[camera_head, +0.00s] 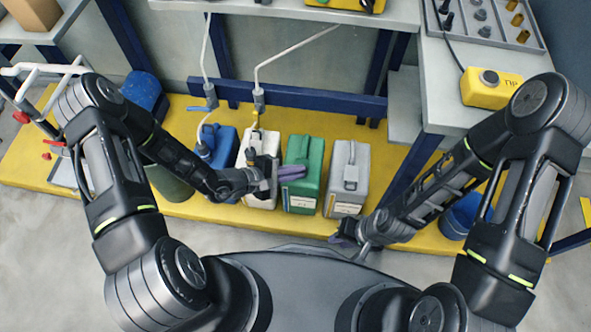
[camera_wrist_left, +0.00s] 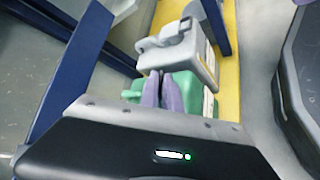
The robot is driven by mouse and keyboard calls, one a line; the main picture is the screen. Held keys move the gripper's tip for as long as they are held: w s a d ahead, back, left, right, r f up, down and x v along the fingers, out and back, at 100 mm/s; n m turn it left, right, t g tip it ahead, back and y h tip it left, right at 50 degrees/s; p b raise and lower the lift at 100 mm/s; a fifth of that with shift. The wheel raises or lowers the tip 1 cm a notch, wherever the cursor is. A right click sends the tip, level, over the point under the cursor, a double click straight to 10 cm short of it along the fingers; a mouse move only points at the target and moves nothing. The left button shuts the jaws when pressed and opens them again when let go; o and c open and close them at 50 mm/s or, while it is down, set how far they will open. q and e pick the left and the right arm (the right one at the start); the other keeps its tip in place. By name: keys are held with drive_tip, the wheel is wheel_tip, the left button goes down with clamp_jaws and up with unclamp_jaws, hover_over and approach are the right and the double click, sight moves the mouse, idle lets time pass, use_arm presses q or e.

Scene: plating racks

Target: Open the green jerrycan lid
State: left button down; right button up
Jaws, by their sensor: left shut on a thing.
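The green jerrycan (camera_head: 305,152) stands on the yellow platform between the white and grey jerrycans. It also shows in the left wrist view (camera_wrist_left: 190,124), partly covered by my gripper. My left gripper (camera_head: 291,173) is at the top of the green jerrycan, coming in from the left. Its purple fingers (camera_wrist_left: 162,92) are close together and shut on the green jerrycan lid, which they hide. Whether the lid sits on its neck cannot be seen. My right gripper (camera_head: 345,238) is low at the platform's front edge, apart from the jerrycans; its fingers are too unclear to judge.
The grey jerrycan (camera_head: 347,178) stands close on the right and the white one (camera_head: 259,192) on the left. A blue jerrycan (camera_head: 219,148) is further left. Hoses with valves (camera_head: 258,100) hang behind. A blue beam (camera_head: 300,97) crosses behind; a blue bucket (camera_head: 459,217) stands right.

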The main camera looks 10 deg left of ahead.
use_arm(q)
drive_tip(key=c, duration=1.8)
unclamp_jaws()
drive_tip(key=shift+c, duration=0.2)
drive_tip(key=shift+a, duration=0.1)
drive_tip(key=p+v, duration=0.1)
drive_tip(key=v, duration=0.6)
drive_tip(key=shift+s+a, duration=0.25)
drive_tip(key=shift+r, duration=0.1)
drive_tip(key=shift+c, duration=0.4)
